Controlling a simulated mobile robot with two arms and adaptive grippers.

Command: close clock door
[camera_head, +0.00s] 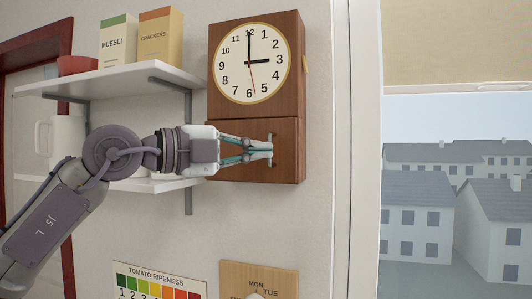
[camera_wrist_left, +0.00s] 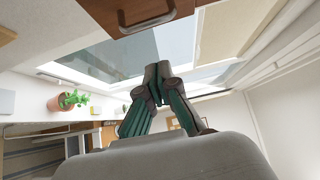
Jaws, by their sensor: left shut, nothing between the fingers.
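The wooden wall clock (camera_head: 294,84) hangs beside the window, with a round white face (camera_head: 251,62). Its lower part is a brown wooden door panel (camera_head: 284,168). I cannot tell for sure whether the panel is fully flush with the case. My left gripper (camera_head: 268,150) is shut and empty, its fingertips in front of the panel and covering part of it. In the left wrist view, a brown wooden panel (camera_wrist_left: 100,10) with a metal handle (camera_wrist_left: 148,20) is at the top, beyond the shut left fingers (camera_wrist_left: 157,72); contact cannot be told. My right gripper is not in view.
White shelves (camera_head: 130,78) hold a muesli box (camera_head: 118,42), a crackers box (camera_head: 160,38) and a red bowl (camera_head: 78,65) left of the clock. A tomato ripeness chart (camera_head: 160,284) hangs below. The window (camera_head: 455,180) is at the right.

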